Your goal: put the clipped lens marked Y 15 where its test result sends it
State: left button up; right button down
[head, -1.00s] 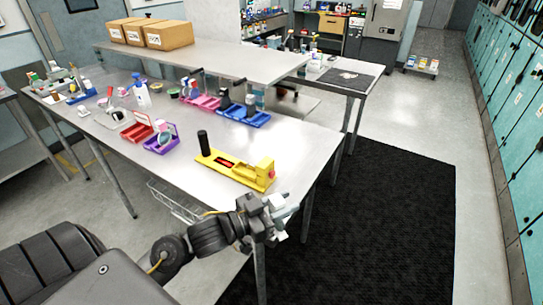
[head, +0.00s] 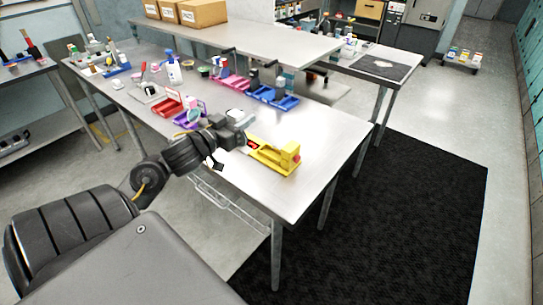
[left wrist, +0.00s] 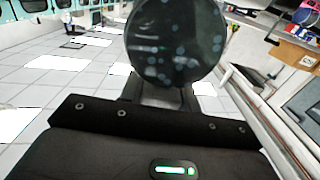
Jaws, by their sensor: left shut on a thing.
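My left gripper (head: 230,135) is above the near edge of the bench, at the left end of a yellow fixture (head: 275,158) with a red part, and hides that end. In the left wrist view it is shut on a dark round disc (left wrist: 177,42) with pale bluish spots, apparently the clipped lens. A greyish piece (left wrist: 162,95) is below the disc. The disc stands in front of the palm with floor behind it. No Y 15 mark can be read. My right gripper is not in view.
On the bench (head: 325,135) stand a red tray (head: 168,106), a purple tray (head: 186,121), a pink tray (head: 235,82) and a blue tray (head: 275,98). A raised shelf (head: 230,36) with cardboard boxes runs behind. The bench right of the yellow fixture is clear.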

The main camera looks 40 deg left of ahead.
pick_arm(q)
jog(key=w+f+p, duration=0.1)
jog(key=w+f, duration=0.3)
jog(key=w+f+p, duration=0.1)
jog(key=w+f, duration=0.3)
jog(key=w, duration=0.1)
jog(key=w+f+p, duration=0.2)
jog(key=w+f, duration=0.2)
jog(key=w, duration=0.1)
jog(key=shift+d+f, duration=0.15)
jog(key=shift+d, duration=0.25)
jog(key=shift+f, duration=0.15)
jog(key=shift+f, duration=0.1)
jog(key=shift+f, duration=0.15)
jog(key=o, duration=1)
